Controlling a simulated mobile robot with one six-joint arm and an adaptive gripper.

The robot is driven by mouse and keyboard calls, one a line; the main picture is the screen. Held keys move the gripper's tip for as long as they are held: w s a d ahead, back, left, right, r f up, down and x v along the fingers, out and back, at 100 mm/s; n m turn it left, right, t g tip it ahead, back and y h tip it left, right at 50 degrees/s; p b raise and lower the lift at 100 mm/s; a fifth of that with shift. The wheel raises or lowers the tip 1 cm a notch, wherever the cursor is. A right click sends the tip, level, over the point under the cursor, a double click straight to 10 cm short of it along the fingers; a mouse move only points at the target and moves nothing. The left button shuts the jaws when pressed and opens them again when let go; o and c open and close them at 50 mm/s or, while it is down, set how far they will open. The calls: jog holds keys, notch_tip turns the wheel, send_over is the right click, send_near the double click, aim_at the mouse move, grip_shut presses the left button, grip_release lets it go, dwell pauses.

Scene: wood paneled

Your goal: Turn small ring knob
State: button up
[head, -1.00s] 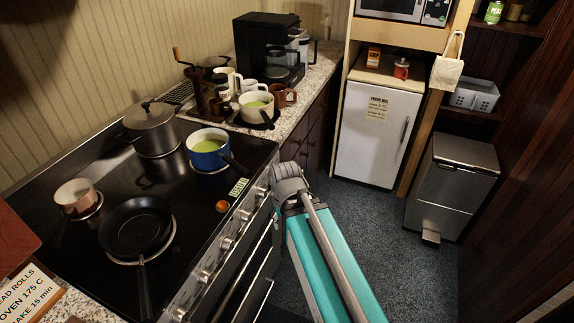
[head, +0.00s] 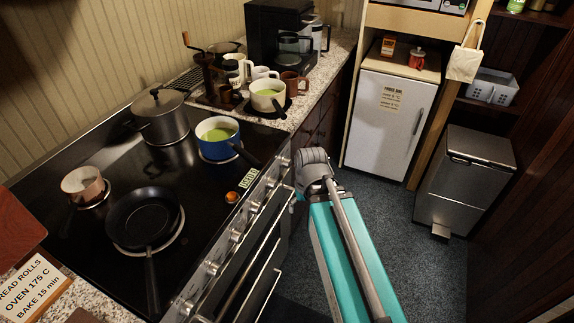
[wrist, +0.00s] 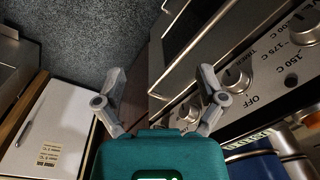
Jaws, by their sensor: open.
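My gripper (wrist: 160,95) is open and empty in the wrist view, its two grey fingers spread wide on either side of the picture's middle. The stove's control panel lies at the right of that view. A knob (wrist: 237,78) beside the word TIMER sits just right of the right finger. A knob (wrist: 305,27) with temperature marks is farther right, and another knob (wrist: 188,112) is partly behind the right finger. In the head view a row of knobs (head: 236,236) runs along the stove front. I cannot read which one is the small ring knob. The fingers are hidden there.
The black cooktop (head: 110,265) holds a blue pot (head: 218,138), a lidded pot (head: 160,118), a small copper pan (head: 84,186) and a frying pan (head: 145,218). Oven handles (head: 262,295) stick out below the knobs. A white fridge (head: 390,118) and grey bin (head: 465,180) stand beyond open floor.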

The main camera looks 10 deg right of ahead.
jog(key=w+f+n+t+y+b, duration=0.1)
jog(key=w+f+n+y+b, duration=0.1)
jog(key=w+f+y+b, duration=0.35)
jog(key=n+t+y+b, duration=0.5)
jog(key=t+y+b, duration=0.45)
jog(key=b, duration=1.05)
send_near(290, 163)
jog(key=s+d+h, duration=0.1)
jog(key=s+d, duration=0.1)
jog(key=d, duration=0.1)
jog(key=shift+a+r, duration=0.15)
jog(key=shift+r, duration=0.15)
jog(key=shift+a, duration=0.1)
jog(key=x, duration=1.3)
jog(key=shift+w+a, duration=0.2)
jog(key=shift+a, duration=0.05)
